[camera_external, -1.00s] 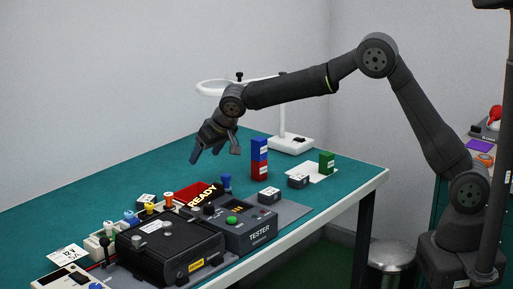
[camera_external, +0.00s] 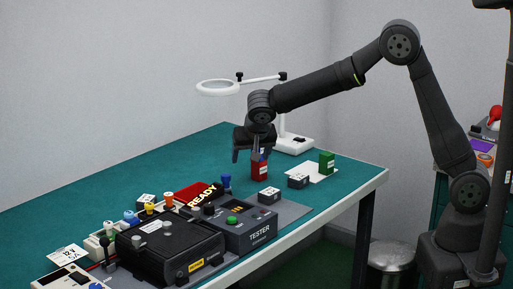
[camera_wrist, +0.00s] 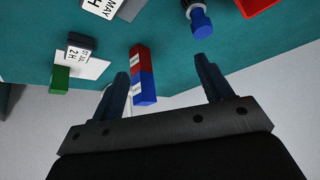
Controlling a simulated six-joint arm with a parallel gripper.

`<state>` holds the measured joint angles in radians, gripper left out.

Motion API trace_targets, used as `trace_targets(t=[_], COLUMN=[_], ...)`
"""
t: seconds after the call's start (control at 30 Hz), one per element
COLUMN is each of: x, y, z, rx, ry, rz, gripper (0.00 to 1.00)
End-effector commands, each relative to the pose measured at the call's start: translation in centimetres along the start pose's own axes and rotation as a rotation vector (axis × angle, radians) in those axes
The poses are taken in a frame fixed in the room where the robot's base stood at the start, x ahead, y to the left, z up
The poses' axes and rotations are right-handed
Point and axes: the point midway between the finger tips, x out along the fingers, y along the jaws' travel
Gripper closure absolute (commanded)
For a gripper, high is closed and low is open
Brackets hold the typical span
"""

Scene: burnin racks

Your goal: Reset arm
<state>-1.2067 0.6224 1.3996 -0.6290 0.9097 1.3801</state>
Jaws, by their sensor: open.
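My gripper (camera_external: 248,157) is open and points down over the table, beside and partly in front of a stack of blocks. The stack has a red block (camera_external: 259,171) below a blue one whose top is hidden by my gripper. In the wrist view the red block (camera_wrist: 138,56) and blue block (camera_wrist: 144,89) show close to the left finger of my gripper (camera_wrist: 163,67). I cannot tell if that finger touches the stack. Nothing is seen held.
A green block (camera_external: 326,162) stands on a white sheet to the right. Small labelled dark blocks (camera_external: 298,181) lie near. A ring lamp (camera_external: 217,87) stands behind.

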Motion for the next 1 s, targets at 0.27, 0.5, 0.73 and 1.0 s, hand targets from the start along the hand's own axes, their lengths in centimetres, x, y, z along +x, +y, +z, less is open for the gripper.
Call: trace_targets(t=[0.27,0.5,0.73,1.0], x=[-0.4,-0.5,-0.5,-0.9], y=[2.0,2.1,2.1,2.6], z=[0.5,0.6,0.5,-0.1], rx=[0.077,0.083,0.082,0.178], ry=[0.000,0.001,0.001,-0.039], rz=[0.050,0.054,0.053,0.074], gripper=[0.28,0.28,0.00,0.00])
